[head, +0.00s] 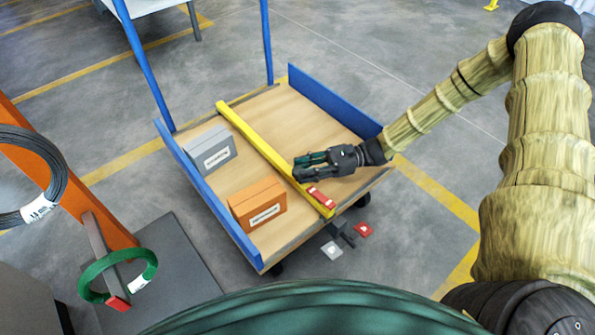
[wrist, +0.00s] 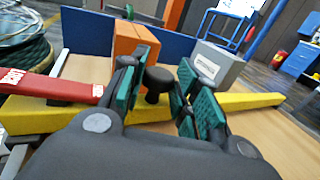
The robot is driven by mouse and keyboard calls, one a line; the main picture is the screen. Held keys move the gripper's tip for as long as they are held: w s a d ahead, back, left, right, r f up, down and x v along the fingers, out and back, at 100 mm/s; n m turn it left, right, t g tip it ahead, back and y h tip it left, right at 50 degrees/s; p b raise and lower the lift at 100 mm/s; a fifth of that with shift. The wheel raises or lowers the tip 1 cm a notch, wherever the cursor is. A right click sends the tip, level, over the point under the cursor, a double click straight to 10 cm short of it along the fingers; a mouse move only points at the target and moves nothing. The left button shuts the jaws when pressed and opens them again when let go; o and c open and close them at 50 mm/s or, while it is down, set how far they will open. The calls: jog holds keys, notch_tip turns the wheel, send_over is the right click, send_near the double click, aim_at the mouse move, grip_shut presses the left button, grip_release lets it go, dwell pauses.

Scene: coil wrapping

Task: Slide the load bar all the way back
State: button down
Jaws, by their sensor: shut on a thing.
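The yellow load bar (head: 258,141) lies across the wooden deck of a blue-sided trolley, running from the far edge to the near edge. A red lever (head: 321,198) sits on its near end; the lever also shows in the wrist view (wrist: 50,87). My gripper (head: 299,168) is at the bar, from its right side in the head view. In the wrist view its green-padded fingers stand either side of a black knob (wrist: 158,82) on the bar (wrist: 240,102) and are shut on it. The fingers partly hide the bar and knob.
An orange box (head: 258,203) and a grey box (head: 210,148) stand left of the bar, apart from it in the head view. Bare deck (head: 310,120) lies right of it. Blue side walls (head: 335,104) bound the trolley. An orange post (head: 65,180) with coils stands at left.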

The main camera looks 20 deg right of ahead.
jog(key=c, duration=1.4)
grip_release()
jog(key=shift+r, duration=5)
